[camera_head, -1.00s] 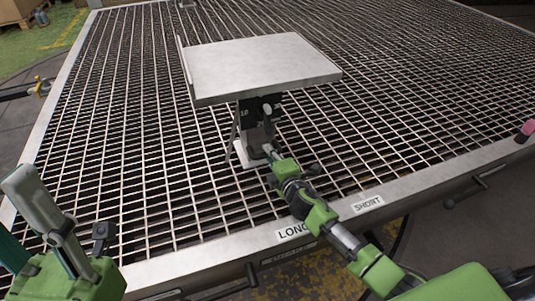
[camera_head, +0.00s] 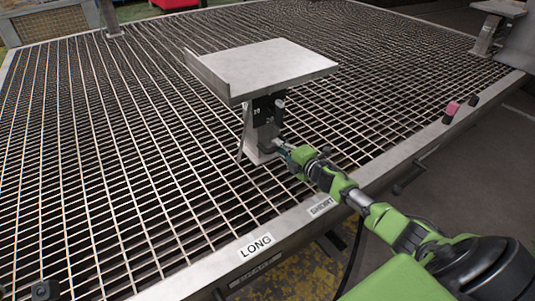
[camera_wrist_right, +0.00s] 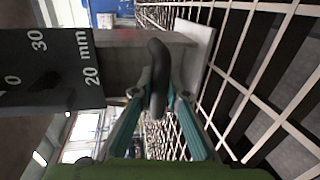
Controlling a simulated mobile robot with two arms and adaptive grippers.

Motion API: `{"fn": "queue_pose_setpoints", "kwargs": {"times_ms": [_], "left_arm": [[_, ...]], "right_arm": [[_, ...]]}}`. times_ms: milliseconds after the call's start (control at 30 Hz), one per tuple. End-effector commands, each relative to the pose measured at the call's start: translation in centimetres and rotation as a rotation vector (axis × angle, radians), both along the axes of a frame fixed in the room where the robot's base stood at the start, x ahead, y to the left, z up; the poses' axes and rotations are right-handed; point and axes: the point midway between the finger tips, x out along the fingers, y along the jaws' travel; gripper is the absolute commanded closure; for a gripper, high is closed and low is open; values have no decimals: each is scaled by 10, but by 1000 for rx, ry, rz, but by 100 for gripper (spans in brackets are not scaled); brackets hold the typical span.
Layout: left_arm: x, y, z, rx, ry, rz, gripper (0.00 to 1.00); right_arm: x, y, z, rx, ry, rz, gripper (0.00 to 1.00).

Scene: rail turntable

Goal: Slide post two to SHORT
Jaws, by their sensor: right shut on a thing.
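The post (camera_head: 252,132) is a pale metal upright with a flat grey plate (camera_head: 265,68) on top, standing on the grating. A dark scale block (camera_head: 262,105) with white figures is on the post. In the right wrist view the scale (camera_wrist_right: 50,65) reads "20 mm" and "30". My right gripper (camera_head: 281,150) is at the post's near side. In the right wrist view its fingers (camera_wrist_right: 157,92) are shut on a dark handle (camera_wrist_right: 158,62). The rim carries a LONG label (camera_head: 255,245) and a SHORT label (camera_head: 321,207). My left gripper is out of view.
The grating (camera_head: 120,170) spreads widely around the post, with open room to its left and behind. A pink-ended knob (camera_head: 451,109) is on the right rim. Another post with a plate (camera_head: 488,30) stands at the far right.

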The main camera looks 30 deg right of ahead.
Motion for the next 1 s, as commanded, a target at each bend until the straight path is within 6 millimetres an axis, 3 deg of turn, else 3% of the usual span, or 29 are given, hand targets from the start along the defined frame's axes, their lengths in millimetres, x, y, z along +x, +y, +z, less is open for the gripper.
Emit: {"fn": "queue_pose_setpoints", "kwargs": {"times_ms": [100, 467, 500, 533, 1000], "left_arm": [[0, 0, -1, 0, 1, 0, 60], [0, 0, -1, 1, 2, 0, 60], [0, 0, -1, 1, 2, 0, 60], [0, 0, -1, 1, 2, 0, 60], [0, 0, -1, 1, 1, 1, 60]], "right_arm": [[-1, -11, -1, -2, 4, -9, 100], [-1, -10, -2, -2, 5, -6, 100], [-1, -10, -2, -2, 5, -6, 76], [-1, -10, -2, -2, 5, -5, 69], [-7, -7, -1, -1, 4, 1, 69]]}}
